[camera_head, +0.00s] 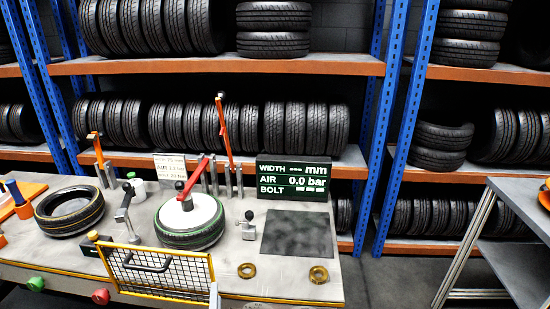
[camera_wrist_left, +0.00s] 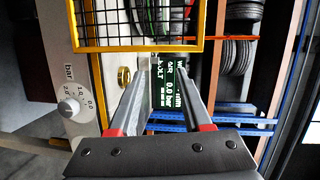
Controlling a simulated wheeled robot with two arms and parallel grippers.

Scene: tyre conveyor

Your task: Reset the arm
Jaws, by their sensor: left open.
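My left gripper (camera_wrist_left: 167,68) shows in the left wrist view with its two grey fingers apart and nothing between them. It is in front of the workbench, near the yellow-framed mesh guard (camera_wrist_left: 140,22). In the head view only a pale sliver at the bottom edge, by the guard's right end, may be part of it. My right gripper is in neither view. On the workbench (camera_head: 205,275) in the head view, a tyre (camera_head: 190,238) lies around a white disc under a red-handled clamp (camera_head: 190,182).
Another tyre (camera_head: 70,210) lies at the bench's left. Two brass rings (camera_head: 247,270) and a dark plate (camera_head: 297,234) lie at the right. A display (camera_head: 293,178) reads 0.0 bar. Tyre racks (camera_head: 220,64) stand behind. A pressure dial (camera_wrist_left: 68,107) shows in the wrist view.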

